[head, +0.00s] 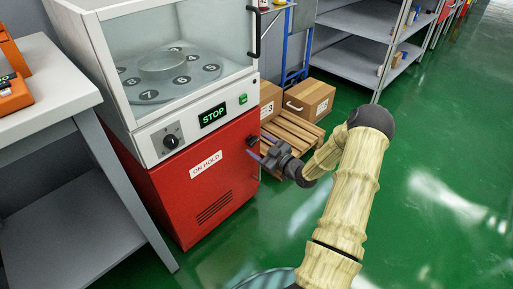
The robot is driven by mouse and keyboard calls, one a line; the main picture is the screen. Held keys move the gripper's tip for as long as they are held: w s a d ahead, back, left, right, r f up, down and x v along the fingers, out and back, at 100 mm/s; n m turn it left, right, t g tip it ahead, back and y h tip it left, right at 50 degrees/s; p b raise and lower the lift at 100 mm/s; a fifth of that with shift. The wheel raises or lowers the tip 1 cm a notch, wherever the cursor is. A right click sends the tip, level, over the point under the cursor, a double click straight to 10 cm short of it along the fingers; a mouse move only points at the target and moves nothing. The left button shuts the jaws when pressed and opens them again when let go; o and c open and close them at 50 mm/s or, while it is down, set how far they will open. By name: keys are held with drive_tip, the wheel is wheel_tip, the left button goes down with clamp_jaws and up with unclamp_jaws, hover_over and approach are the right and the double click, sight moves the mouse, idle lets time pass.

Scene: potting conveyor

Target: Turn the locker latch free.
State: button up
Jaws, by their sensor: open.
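A red cabinet (205,200) with an "ON HOLD" label (206,164) forms the lower part of a grey machine. A small dark fitting (252,140) shows at the upper right of its red front; it may be the latch, but it is too small to tell its shape or turn. My gripper (261,147) is open, with its bluish fingertips pointing left at this fitting and the cabinet's right edge. I cannot tell whether the fingers touch it or stand around it.
Above the red front, a panel has a black knob (171,141) and a green STOP display (213,115). A grey table (50,85) stands left. Cartons (310,98) on a wooden pallet (296,131) stand behind my gripper. Green floor at right is clear.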

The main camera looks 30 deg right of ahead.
drive_tip(key=shift+x, duration=0.9)
drive_tip(key=c, duration=1)
